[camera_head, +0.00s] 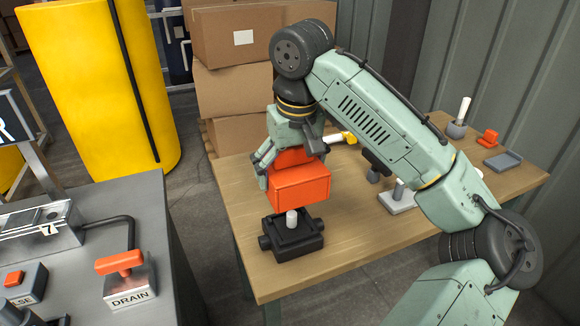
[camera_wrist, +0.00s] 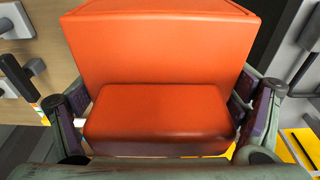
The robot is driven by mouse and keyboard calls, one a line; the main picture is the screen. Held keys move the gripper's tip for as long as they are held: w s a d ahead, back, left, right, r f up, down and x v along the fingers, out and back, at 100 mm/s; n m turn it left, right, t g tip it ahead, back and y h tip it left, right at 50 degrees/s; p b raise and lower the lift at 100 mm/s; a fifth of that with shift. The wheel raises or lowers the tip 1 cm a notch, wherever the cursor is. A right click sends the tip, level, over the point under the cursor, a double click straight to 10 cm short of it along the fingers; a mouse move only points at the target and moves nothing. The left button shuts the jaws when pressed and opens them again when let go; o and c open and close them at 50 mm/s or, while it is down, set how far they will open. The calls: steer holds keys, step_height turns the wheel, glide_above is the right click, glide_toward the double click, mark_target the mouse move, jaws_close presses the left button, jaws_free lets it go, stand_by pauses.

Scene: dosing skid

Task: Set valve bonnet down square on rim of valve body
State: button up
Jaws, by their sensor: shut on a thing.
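The valve bonnet is an orange-red block (camera_head: 299,187) with a narrower upper part. My gripper (camera_head: 292,160) points down and is shut on that upper part. The bonnet fills the middle of the wrist view (camera_wrist: 160,45), between the two fingers. The valve body (camera_head: 292,241) is a dark, squat block with side stubs, on the table below the bonnet. A short white post (camera_head: 292,219) stands up at its middle. The bonnet looks level and hides the body's back edge. The post shows in front of or just below the bonnet's lower edge; I cannot tell the exact gap.
The wooden table (camera_head: 350,237) is bare in front and right of the valve body. The grey DRAIN panel (camera_head: 129,290) is at left.

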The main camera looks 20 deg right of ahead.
steer(key=b, duration=0.3)
glide_above(291, 212)
steer(key=shift+f, duration=2.85)
steer(key=shift+p, duration=1.2)
steer(key=shift+f+b, duration=1.55)
steer(key=shift+f, duration=1.3)
steer(key=o, duration=1.1)
steer(key=shift+r, duration=0.1)
steer(key=r, duration=0.4)
steer(key=s+r, duration=0.1)
steer(key=r, duration=0.6)
steer(key=shift+s+r, duration=0.35)
steer(key=shift+s, duration=0.05)
